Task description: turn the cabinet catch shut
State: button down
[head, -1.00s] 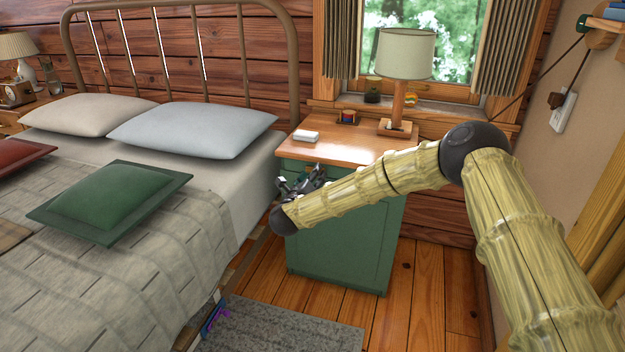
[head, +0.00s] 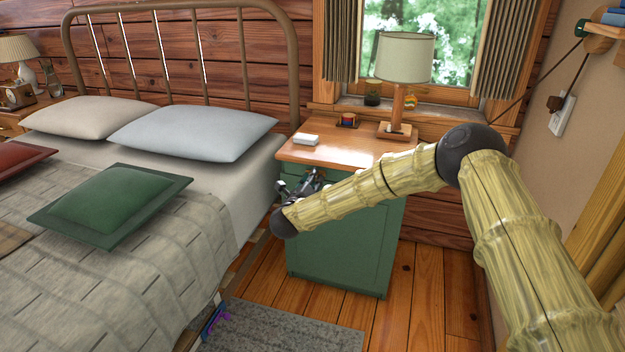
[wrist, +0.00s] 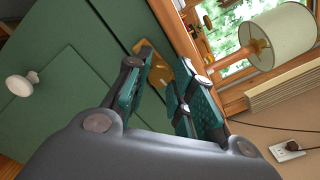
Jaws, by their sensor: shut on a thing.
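The green cabinet (head: 340,250) is the nightstand beside the bed, with a wooden top. In the wrist view, the brass-coloured catch (wrist: 186,77) sits on the green cabinet front near its top edge. My gripper (wrist: 166,82) reaches it, with one teal-padded finger on each side. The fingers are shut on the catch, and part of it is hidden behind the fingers. A white round knob (wrist: 22,84) is on the cabinet front.
The bed (head: 190,235) stands close on the left of my gripper. A grey rug (head: 285,328) lies on the floor in front.

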jog(key=n+p, duration=0.5)
jog(key=n, duration=0.3)
jog(key=n+p, duration=0.5)
jog(key=n, duration=0.3)
jog(key=shift+a+f, duration=0.15)
jog(key=shift+f+n+p, duration=0.1)
jog(key=shift+n+p, duration=0.2)
jog(key=c, duration=1.2)
grip_release()
jog(key=v, duration=1.2)
